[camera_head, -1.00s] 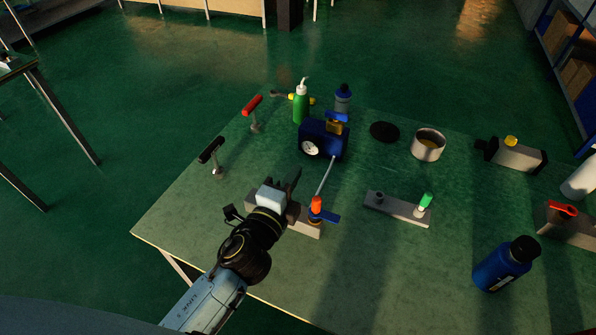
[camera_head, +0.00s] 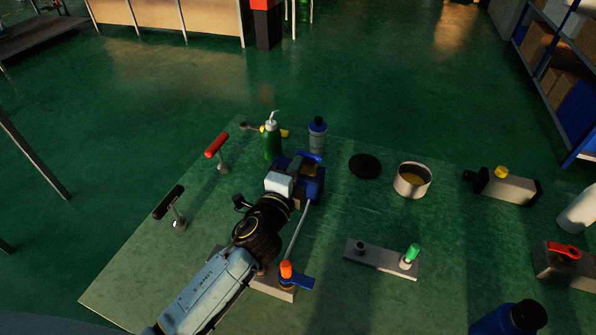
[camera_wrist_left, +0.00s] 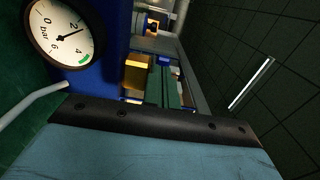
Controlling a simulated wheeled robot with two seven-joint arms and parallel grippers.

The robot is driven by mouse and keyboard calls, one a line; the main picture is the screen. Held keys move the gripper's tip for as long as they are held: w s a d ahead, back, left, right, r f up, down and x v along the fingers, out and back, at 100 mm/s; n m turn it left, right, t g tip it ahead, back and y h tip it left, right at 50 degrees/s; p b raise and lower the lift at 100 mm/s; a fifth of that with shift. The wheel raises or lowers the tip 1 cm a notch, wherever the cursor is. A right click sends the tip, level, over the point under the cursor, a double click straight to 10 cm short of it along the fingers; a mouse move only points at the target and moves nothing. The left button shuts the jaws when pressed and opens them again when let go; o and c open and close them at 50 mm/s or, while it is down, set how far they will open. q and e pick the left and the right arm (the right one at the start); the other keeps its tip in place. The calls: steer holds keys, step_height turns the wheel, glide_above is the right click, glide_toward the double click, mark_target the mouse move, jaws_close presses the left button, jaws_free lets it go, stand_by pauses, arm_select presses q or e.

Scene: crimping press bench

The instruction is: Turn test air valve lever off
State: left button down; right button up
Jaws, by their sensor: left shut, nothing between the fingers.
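A blue unit with a round gauge and a brass valve body stands on the green bench. A blue lever (camera_head: 308,158) lies across its top and looks like the air valve lever. The unit (camera_head: 318,186) is partly hidden behind my left gripper (camera_head: 298,190), which is shut and empty at its near left side. I cannot tell whether it touches the lever. In the left wrist view the gauge (camera_wrist_left: 60,32) is close at upper left, its needle near 2. Brass parts (camera_wrist_left: 135,76) show beside the blue housing. My right gripper is not in view.
A green bottle (camera_head: 272,142) and a grey-blue bottle (camera_head: 317,134) stand just behind the unit. A red-handled tool (camera_head: 217,146) and a black-handled one (camera_head: 169,203) stand left. A can (camera_head: 412,180) stands right.

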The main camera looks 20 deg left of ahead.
arm_select(q)
steer(key=shift+w, duration=0.15)
stand_by(0.4)
steer(key=shift+a+m+h+p, duration=0.15)
steer(key=shift+m+h+p, duration=0.25)
steer(key=shift+h, duration=0.2)
